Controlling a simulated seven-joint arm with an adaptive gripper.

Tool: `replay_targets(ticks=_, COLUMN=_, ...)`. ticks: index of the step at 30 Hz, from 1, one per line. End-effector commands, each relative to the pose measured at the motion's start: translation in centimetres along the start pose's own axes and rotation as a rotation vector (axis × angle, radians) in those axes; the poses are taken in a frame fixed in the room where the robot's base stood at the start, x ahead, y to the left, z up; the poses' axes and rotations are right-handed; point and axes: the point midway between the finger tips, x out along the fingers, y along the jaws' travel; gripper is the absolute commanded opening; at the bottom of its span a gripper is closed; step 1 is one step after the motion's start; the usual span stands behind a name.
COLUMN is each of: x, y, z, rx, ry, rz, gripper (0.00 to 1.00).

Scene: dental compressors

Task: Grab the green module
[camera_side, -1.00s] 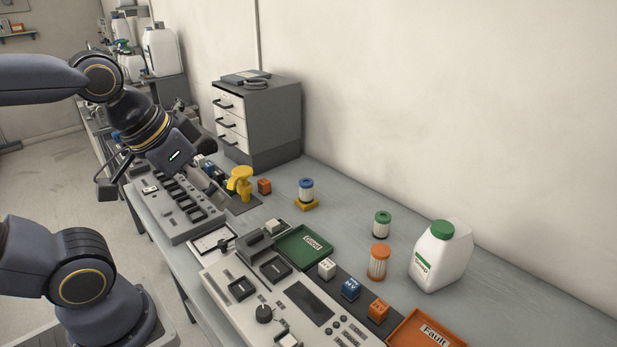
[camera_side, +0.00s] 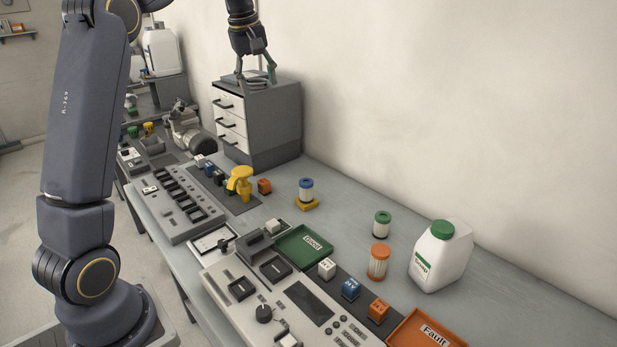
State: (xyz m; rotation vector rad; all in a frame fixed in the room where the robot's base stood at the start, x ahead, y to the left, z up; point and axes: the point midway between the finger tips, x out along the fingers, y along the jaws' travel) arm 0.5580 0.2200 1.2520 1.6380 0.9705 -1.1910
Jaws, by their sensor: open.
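My gripper (camera_side: 257,82) is open and empty. It points down and shows in front of the top of the grey drawer cabinet, high in the picture. A cylinder with a green top and white body (camera_side: 382,224) stands upright on the right part of the bench, well apart from my gripper. Small green pieces (camera_side: 133,131) also show at the far left end of the bench, too small to make out. I cannot tell for sure which green thing is the module.
A drawer cabinet (camera_side: 272,125) stands at the back. A green tray (camera_side: 304,246), an orange tray (camera_side: 428,333), small white, blue and orange cubes (camera_side: 378,310), an orange cylinder (camera_side: 379,262), a yellow part (camera_side: 240,183) and a white jug (camera_side: 441,256) are on the bench.

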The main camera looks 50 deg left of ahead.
Motion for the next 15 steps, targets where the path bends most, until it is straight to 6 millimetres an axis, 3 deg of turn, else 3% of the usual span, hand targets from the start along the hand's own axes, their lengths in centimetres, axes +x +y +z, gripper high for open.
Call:
replay_targets(ticks=1, x=3.1, y=-0.8, z=-2.9, rx=-0.066, ry=-0.016, rz=-0.039, gripper=0.6)
replay_targets(ticks=3, x=6.9, y=-2.4, z=-6.2, rx=-0.14, ry=-0.034, rz=-0.082, gripper=0.6)
replay_targets(ticks=6, x=12.1, y=-5.3, z=-9.6, rx=-0.214, ry=-0.062, rz=-0.135, gripper=0.6)
replay_targets(ticks=10, x=17.5, y=-9.2, z=-11.4, rx=-0.28, ry=-0.11, rz=-0.196, gripper=0.6)
replay_targets(ticks=15, x=20.1, y=-11.8, z=-11.7, rx=-0.318, ry=-0.14, rz=-0.228, gripper=0.6)
